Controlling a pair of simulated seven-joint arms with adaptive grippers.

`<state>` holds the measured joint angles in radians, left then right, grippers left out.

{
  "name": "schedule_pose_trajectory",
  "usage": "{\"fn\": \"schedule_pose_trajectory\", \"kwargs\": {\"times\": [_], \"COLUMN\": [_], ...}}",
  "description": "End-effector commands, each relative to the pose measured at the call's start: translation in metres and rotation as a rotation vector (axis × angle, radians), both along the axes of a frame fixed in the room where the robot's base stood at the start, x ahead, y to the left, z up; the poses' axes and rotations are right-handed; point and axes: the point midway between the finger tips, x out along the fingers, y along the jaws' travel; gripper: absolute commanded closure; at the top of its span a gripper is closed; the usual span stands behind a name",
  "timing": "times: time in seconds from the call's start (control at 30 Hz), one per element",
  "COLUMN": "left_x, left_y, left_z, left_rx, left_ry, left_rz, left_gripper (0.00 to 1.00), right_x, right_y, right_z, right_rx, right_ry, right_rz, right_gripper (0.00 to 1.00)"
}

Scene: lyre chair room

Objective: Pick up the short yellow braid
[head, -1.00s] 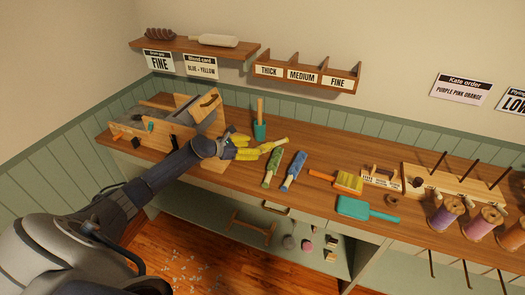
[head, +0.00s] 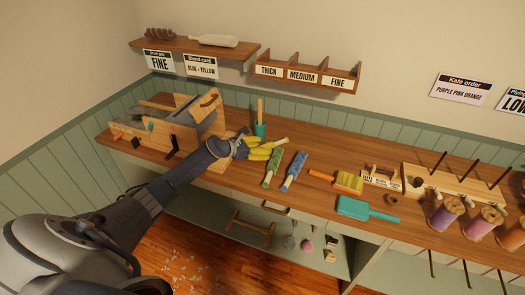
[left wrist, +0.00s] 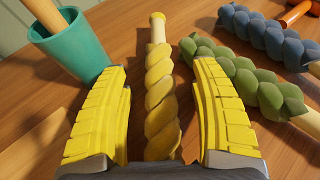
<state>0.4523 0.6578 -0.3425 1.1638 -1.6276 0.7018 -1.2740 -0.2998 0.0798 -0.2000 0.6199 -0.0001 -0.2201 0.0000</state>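The short yellow braid (left wrist: 162,105) is a twisted yellow length on a pale wooden stick. It lies on the wooden worktop and points away from me in the left wrist view. In the head view only its far end (head: 279,142) shows clearly beyond my gripper. My left gripper (left wrist: 160,72), with yellow ridged fingers, is open, one finger on each side of the braid. A gap shows on both sides between fingers and braid. The braid's near end is hidden by the gripper's body. The left gripper also shows in the head view (head: 260,148). My right gripper is out of view.
A green braid (left wrist: 245,82) lies close to the right finger, with a blue braid (left wrist: 268,36) beyond it. A teal cup (left wrist: 70,45) holding a wooden stick stands near the left finger. A wooden device (head: 180,122) stands left on the worktop.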

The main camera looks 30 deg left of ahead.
Motion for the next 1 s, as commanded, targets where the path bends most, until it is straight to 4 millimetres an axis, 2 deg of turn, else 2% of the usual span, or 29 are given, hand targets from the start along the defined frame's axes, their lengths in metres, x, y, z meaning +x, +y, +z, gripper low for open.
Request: {"fn": "schedule_pose_trajectory", "kwargs": {"times": [0.07,0.5,0.63,0.67,1.0], "left_x": [-0.0002,-0.0003,-0.0003,-0.0003,-0.0001], "left_y": [0.0001,0.0002,0.0001,0.0000,0.0005], "left_z": [0.0000,-0.0001,-0.0003,-0.0001,0.0044], "left_rx": [0.000,0.000,0.000,0.000,0.002], "left_ry": [0.000,0.000,0.000,0.000,-0.001], "left_rz": [0.000,0.000,0.000,0.000,-0.001], "left_gripper": [0.44,0.95,0.96,1.00,1.00], "right_x": [0.0001,0.0001,0.0001,0.0001,0.0000], "right_y": [0.0001,0.0001,0.0001,0.0001,0.0001], "right_z": [0.0000,0.0000,0.0000,0.0000,0.0000], "right_rx": [0.000,0.000,0.000,0.000,0.000], "right_ry": [0.000,0.000,0.000,0.000,0.000], "right_rz": [0.000,0.000,0.000,0.000,0.000], "right_gripper": [0.56,0.56,0.56,0.56,0.56]}}
